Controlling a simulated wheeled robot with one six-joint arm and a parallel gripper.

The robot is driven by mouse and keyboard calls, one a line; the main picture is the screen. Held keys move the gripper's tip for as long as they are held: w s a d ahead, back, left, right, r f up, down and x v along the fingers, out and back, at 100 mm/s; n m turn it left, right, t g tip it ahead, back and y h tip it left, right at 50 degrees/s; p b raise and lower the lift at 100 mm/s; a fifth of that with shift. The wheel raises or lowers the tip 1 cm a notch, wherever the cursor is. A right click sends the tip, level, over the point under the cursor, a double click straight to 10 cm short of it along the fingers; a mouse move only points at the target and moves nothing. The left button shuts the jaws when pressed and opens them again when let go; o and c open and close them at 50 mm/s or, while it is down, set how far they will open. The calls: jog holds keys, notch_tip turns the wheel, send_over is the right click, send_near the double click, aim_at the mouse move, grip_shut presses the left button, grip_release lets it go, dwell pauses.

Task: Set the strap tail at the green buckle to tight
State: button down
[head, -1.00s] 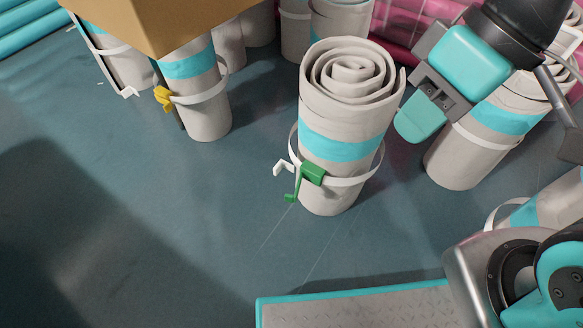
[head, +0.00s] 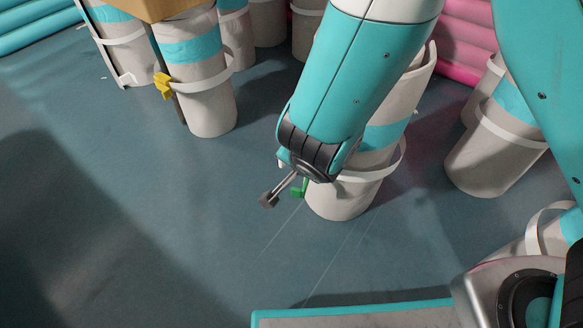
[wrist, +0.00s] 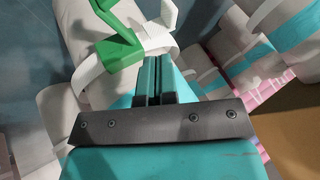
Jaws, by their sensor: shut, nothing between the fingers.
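The green buckle (wrist: 122,47) sits on a white strap (wrist: 88,72) around a pale rolled mat (wrist: 90,22) in the wrist view. A green arm of the buckle points up-left, and a bent white end, perhaps the strap tail (wrist: 160,14), stands out beside it. My gripper (wrist: 151,62) is shut and empty, its fingertips just below the buckle in that picture; I cannot tell whether they touch. Only a little of the green buckle (head: 299,192) shows below the arm.
A rolled mat with a yellow buckle (head: 162,86) stands to the left under a brown box (head: 165,8). Another roll (head: 490,155) stands to the right. More rolls stand behind. The floor (head: 130,210) in front and to the left is clear.

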jog(key=shift+f, duration=0.1)
jog(key=b+x, duration=0.5)
jog(key=x, duration=0.5)
dwell(0.4)
